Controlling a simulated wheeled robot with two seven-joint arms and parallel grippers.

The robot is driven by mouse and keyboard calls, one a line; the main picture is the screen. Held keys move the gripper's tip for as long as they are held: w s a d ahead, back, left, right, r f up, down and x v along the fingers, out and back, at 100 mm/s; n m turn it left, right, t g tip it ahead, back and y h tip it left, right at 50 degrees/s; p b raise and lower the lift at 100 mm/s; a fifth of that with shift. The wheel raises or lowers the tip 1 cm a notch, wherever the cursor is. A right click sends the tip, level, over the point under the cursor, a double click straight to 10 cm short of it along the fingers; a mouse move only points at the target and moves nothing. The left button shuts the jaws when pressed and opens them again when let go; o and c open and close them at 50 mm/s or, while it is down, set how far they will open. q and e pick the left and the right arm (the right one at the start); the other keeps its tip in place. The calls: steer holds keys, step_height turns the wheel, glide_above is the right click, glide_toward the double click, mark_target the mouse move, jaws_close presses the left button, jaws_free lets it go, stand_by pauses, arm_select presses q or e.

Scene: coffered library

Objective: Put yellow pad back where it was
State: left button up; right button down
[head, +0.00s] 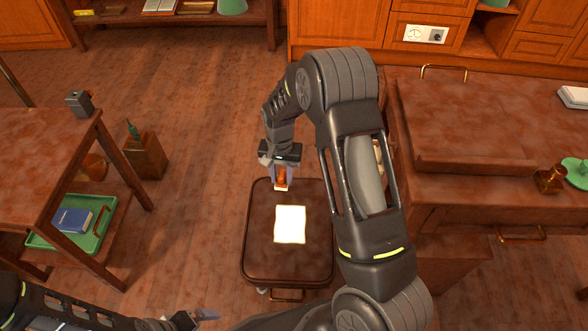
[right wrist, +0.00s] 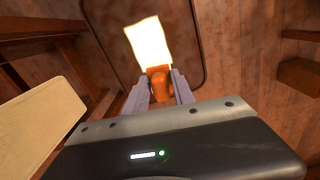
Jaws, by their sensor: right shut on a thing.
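A bright, pale yellow-white pad (head: 290,224) lies flat on the dark brown top of a small stand (head: 260,258). The pad also shows in the right wrist view (right wrist: 147,40), just beyond the fingertips. My right gripper (head: 280,178) is above the stand's far edge, pointing down. It is shut on a small orange-brown thing (right wrist: 160,84) with a pale lower end. In the head view this thing appears apart from the pad; whether it touches the stand is unclear. My left gripper (head: 190,317) is low at the bottom edge, partly hidden, its opening unclear.
A wooden table (head: 45,150) stands at left, with a green tray (head: 88,238) and blue book (head: 72,219) on its lower shelf. A desk (head: 470,190) fills the right. A beige flat thing (right wrist: 40,125) shows in the right wrist view. Open floor lies around the stand.

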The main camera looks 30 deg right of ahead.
steer(key=s+a+r+n+p, duration=0.1)
steer(key=a+r+n+p, duration=0.3)
steer(key=r+p, duration=0.4)
steer(key=s+a+r+n+p, duration=0.2)
steer(key=a+r+n+p, duration=0.2)
steer(key=r, duration=0.9)
steer(key=a+p, duration=0.3)
steer(key=shift+s+r+p, duration=0.2)
steer(key=shift+s+p, duration=0.05)
steer(key=shift+p, duration=0.1)
